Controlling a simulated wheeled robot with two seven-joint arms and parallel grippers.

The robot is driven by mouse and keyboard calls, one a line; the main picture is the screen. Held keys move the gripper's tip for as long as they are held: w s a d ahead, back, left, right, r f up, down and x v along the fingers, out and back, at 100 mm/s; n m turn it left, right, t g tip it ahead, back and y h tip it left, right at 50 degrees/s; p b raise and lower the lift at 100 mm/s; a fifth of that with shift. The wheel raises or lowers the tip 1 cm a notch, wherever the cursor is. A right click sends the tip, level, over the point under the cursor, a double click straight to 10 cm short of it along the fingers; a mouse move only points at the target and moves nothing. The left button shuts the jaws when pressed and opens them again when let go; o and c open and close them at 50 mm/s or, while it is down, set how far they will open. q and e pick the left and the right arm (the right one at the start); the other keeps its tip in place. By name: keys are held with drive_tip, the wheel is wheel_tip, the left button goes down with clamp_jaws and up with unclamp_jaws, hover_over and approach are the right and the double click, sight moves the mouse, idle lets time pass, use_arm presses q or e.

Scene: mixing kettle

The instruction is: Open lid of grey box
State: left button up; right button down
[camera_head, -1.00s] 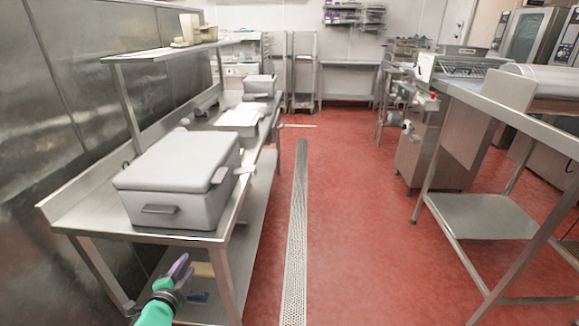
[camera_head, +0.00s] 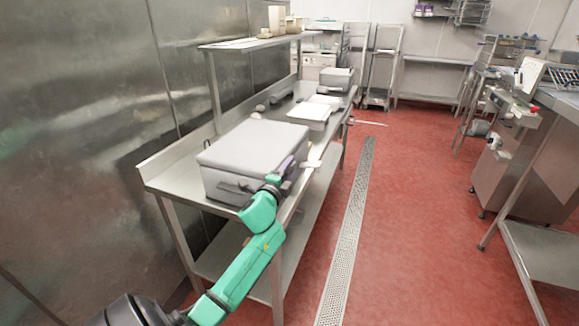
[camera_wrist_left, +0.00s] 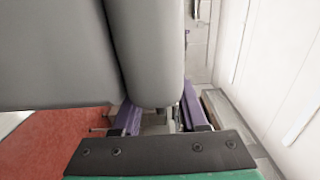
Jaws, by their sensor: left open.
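The grey box (camera_head: 225,188) stands on the steel table, its grey lid (camera_head: 258,143) lying flat and closed on top. A dark handle shows on its front side. My left gripper (camera_head: 284,172) is at the box's near right corner, at about lid height, with its purple fingers open. In the left wrist view the lid's edge (camera_wrist_left: 152,50) fills the space just ahead of and between the open fingers (camera_wrist_left: 160,110), with the box body (camera_wrist_left: 55,55) beside it. I cannot tell whether the fingers touch the lid. My right gripper is not in view.
The steel table (camera_head: 158,172) runs along the metal wall, with an upper shelf (camera_head: 255,41) behind. A white tray (camera_head: 312,112) and a smaller grey box (camera_head: 336,78) stand further back. The red floor (camera_head: 420,190) to the right is clear.

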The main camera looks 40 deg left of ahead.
use_arm(q)
drive_tip(key=shift+w+a, duration=0.1)
drive_tip(key=shift+w, duration=0.05)
clamp_jaws()
idle(1.4)
